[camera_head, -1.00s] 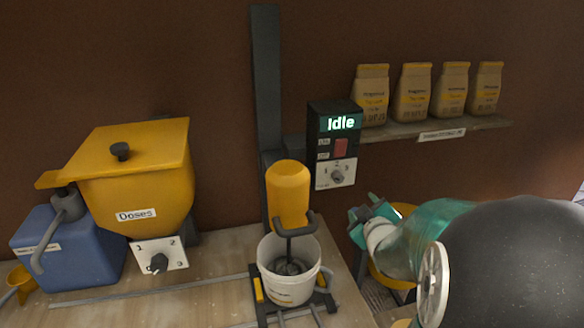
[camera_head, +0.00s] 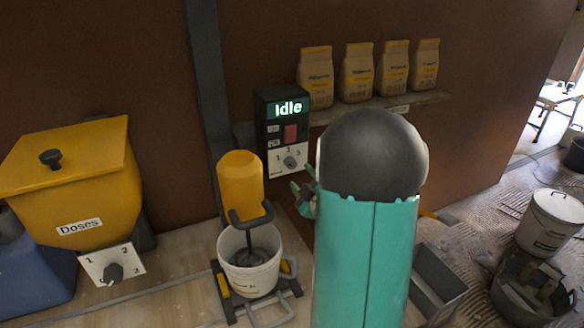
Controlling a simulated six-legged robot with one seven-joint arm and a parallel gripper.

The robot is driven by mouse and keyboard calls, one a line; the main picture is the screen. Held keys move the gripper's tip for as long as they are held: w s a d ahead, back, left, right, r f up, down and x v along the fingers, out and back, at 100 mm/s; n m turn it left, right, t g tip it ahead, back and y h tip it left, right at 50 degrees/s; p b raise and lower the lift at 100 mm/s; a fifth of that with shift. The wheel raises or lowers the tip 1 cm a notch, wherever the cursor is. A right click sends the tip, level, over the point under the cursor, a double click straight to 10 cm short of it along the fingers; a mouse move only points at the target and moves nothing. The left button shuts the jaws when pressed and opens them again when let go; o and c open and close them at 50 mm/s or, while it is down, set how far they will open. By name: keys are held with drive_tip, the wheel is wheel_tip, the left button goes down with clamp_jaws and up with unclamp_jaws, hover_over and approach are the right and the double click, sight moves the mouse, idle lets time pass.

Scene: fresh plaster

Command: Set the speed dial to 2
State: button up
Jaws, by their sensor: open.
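The speed dial (camera_head: 289,162) is a small grey knob on a white plate marked 1, 2, 3. It sits low on the black control box (camera_head: 272,101), whose screen reads "Idle" above a red switch (camera_head: 291,133). The dial's exact pointer position is too small to tell. My gripper (camera_head: 302,196) is open, just below and slightly right of the dial plate, and apart from it in the picture. My teal and black arm hides part of the gripper and the area to its right.
The yellow mixer (camera_head: 241,184) stands over a white bucket (camera_head: 233,277) left of my gripper. A yellow hopper (camera_head: 75,190) with its own dial (camera_head: 113,272) is at the left. A shelf (camera_head: 432,98) with several bags is above right. Buckets stand on the floor at right.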

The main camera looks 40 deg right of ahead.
sight(293, 166)
drive_tip(key=x, duration=0.6)
drive_tip(key=shift+w, duration=0.4)
drive_tip(key=c, duration=1)
drive_tip(key=shift+m, duration=0.5)
drive_tip(key=m, duration=0.4)
drive_tip(key=shift+m, duration=0.3)
drive_tip(key=m, duration=0.6)
